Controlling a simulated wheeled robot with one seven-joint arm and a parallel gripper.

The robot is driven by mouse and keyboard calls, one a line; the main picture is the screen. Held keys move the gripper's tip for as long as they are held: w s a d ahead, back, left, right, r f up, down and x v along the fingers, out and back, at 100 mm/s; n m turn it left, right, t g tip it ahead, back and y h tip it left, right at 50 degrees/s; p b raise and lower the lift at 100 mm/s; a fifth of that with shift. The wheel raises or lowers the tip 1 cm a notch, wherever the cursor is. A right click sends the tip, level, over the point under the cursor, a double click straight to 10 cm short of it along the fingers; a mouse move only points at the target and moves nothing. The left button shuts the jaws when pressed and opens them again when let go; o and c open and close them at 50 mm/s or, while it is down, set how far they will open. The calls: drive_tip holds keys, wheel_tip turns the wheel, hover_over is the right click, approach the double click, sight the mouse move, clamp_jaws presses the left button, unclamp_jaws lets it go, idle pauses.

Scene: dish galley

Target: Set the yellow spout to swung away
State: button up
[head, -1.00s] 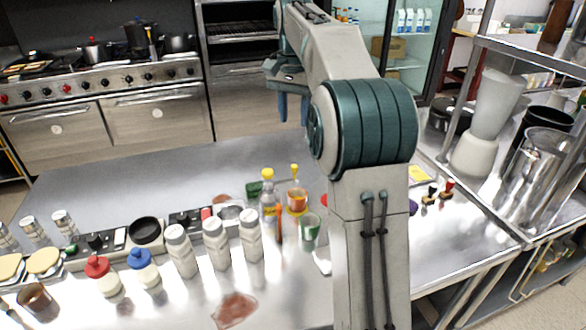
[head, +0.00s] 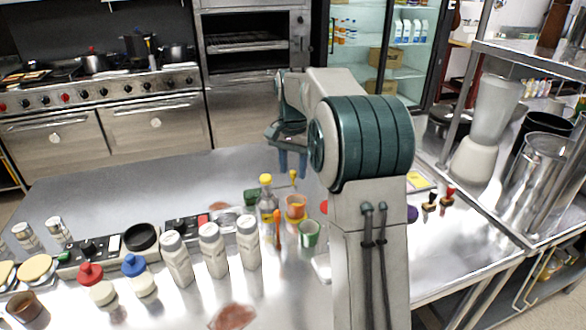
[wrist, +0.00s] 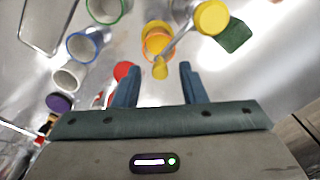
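The yellow spout (head: 293,175) stands up above an orange-and-yellow container (head: 296,207) on the steel counter. In the wrist view, its yellow tip (wrist: 160,69) lies ahead of and between my fingers, with the container's orange rim (wrist: 157,42) just beyond. My gripper (head: 292,162) is open and empty, pointing down above and behind the container in the head view. Both separated fingers show in the wrist view (wrist: 159,84). I cannot tell whether either finger touches the spout. The spout's base is hard to make out.
A green-rimmed cup (head: 308,234), an orange bottle-like item (head: 277,229) and several white bottles (head: 213,250) crowd nearby. The counter's far left part (head: 130,185) is clear.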

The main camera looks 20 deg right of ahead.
drive_tip(key=shift+f, duration=0.25)
clamp_jaws()
